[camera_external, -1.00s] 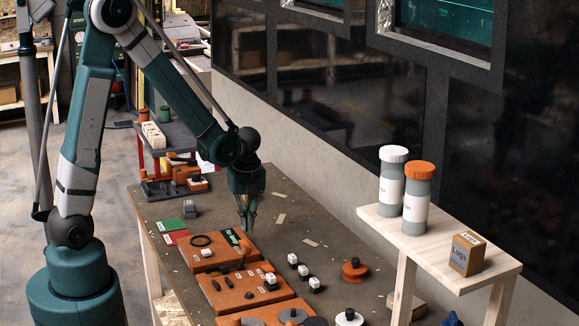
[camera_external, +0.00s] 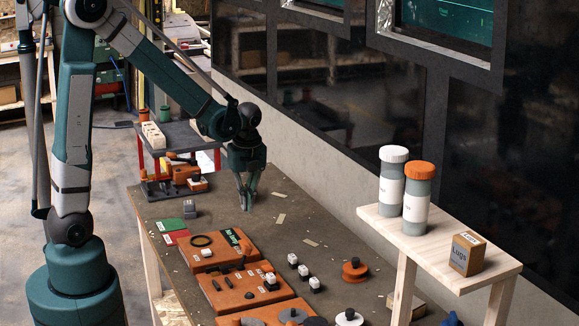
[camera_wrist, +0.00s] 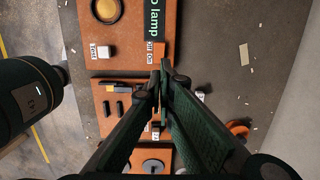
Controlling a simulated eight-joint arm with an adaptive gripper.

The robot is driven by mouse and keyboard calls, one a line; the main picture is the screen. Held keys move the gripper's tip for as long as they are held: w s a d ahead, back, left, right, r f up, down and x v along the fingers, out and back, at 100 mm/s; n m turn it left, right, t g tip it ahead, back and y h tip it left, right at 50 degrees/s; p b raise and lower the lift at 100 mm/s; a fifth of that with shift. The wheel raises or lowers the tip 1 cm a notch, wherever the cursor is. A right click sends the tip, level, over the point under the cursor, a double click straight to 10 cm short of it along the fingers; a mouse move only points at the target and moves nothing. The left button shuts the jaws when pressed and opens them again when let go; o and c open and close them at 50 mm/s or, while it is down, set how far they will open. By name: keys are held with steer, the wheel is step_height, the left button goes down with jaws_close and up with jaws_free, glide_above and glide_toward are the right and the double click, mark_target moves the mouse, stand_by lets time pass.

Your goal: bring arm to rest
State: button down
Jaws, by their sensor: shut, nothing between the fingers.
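My gripper (camera_external: 246,205) hangs above the far part of the workbench (camera_external: 300,225), just behind the row of orange boards, pointing down. Its fingers are together and nothing shows between them. In the wrist view my gripper (camera_wrist: 160,68) reaches over the orange boards, with its fingertips close together. The nearest board to it (camera_external: 217,262) carries a dark ring (camera_external: 201,240), a white-topped block and a green label. My arm is bent at the elbow and comes down from the upper left.
Several small black-and-white blocks (camera_external: 303,271) and an orange knob (camera_external: 355,270) stand right of the boards. A raised wooden shelf (camera_external: 450,250) holds two jars (camera_external: 417,192) and a cardboard box (camera_external: 467,254). A dark panelled wall runs behind the bench. Bench space around the gripper is clear.

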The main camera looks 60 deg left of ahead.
steer(key=shift+d, duration=0.1)
stand_by(0.4)
steer(key=s+d+r+n+t+b, duration=0.2)
steer(key=s+d+r+n+t, duration=0.1)
steer(key=s+d+r+n, duration=0.3)
steer(key=s+d+r+n+t+h+b, duration=0.1)
steer(key=s+d+r+n+t, duration=0.3)
steer(key=s+d+n, duration=0.5)
steer(key=shift+s+d+r+n+b, duration=0.15)
steer(key=shift+s+r+n+b, duration=0.25)
steer(key=shift+s+r+n, duration=0.85)
steer(key=shift+w+f+n, duration=0.25)
steer(key=shift+f, duration=0.15)
step_height(320, 180, down, 16)
steer(key=b, duration=1.6)
steer(key=shift+r, duration=0.2)
steer(key=shift+r, duration=0.1)
